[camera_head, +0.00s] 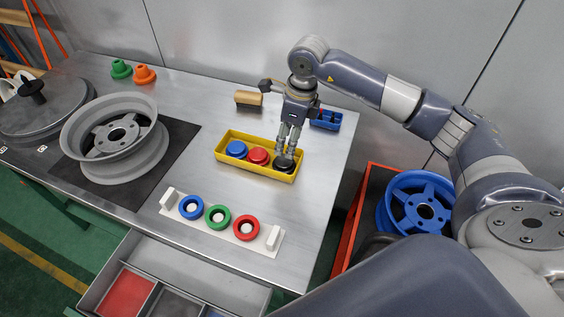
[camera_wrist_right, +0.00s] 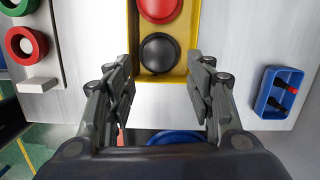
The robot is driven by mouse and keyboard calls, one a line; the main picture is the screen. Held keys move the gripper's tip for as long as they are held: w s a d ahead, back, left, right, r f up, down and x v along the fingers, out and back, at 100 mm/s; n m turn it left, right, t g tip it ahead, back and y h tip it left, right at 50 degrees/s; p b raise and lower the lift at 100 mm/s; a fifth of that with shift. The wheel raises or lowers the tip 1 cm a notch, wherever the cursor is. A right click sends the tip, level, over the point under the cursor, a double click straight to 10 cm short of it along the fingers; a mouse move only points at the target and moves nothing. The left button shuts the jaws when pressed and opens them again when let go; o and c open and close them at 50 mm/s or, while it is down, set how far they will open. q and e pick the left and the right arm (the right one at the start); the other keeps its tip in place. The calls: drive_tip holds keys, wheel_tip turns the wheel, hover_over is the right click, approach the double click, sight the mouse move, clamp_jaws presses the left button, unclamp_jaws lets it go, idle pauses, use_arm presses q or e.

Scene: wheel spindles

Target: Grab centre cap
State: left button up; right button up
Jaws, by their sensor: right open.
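A yellow tray (camera_head: 222,156) on the metal table holds a blue cap (camera_head: 236,149), a red cap (camera_head: 258,156) and a black cap (camera_head: 284,164) in a row. My right gripper (camera_head: 286,152) is over the black cap at the tray's right end. In the right wrist view the gripper (camera_wrist_right: 160,95) is open, its fingers apart on either side below the black cap (camera_wrist_right: 159,53). The red cap (camera_wrist_right: 160,8) shows beyond it. Nothing is between the fingers. My left gripper is not in view.
A white rack (camera_head: 262,243) with blue, green and red rings stands in front. A grey wheel (camera_head: 116,138) lies on a dark mat at left. A blue holder (camera_head: 326,121) and a wooden-topped block (camera_head: 248,99) stand behind the tray. An open drawer (camera_head: 140,262) juts out in front.

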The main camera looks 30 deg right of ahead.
sight(284, 161)
drive_tip(key=shift+s+a+f, duration=0.1)
drive_tip(key=shift+f, duration=0.85)
drive_tip(key=f, duration=0.1)
drive_tip(key=f+p, duration=0.1)
drive_tip(key=f, duration=0.1)
drive_tip(key=f+p, duration=0.1)
drive_tip(key=f, duration=0.1)
drive_tip(key=shift+w+a, duration=0.25)
drive_tip(key=shift+w, duration=0.05)
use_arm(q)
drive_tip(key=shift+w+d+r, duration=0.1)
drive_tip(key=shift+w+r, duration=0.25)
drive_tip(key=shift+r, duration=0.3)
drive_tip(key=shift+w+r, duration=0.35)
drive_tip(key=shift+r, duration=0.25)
use_arm(e)
drive_tip(key=shift+f, duration=0.3)
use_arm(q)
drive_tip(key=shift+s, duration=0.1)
use_arm(e)
drive_tip(key=shift+c, duration=0.5)
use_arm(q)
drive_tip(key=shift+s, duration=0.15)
use_arm(e)
drive_tip(key=c, duration=0.5)
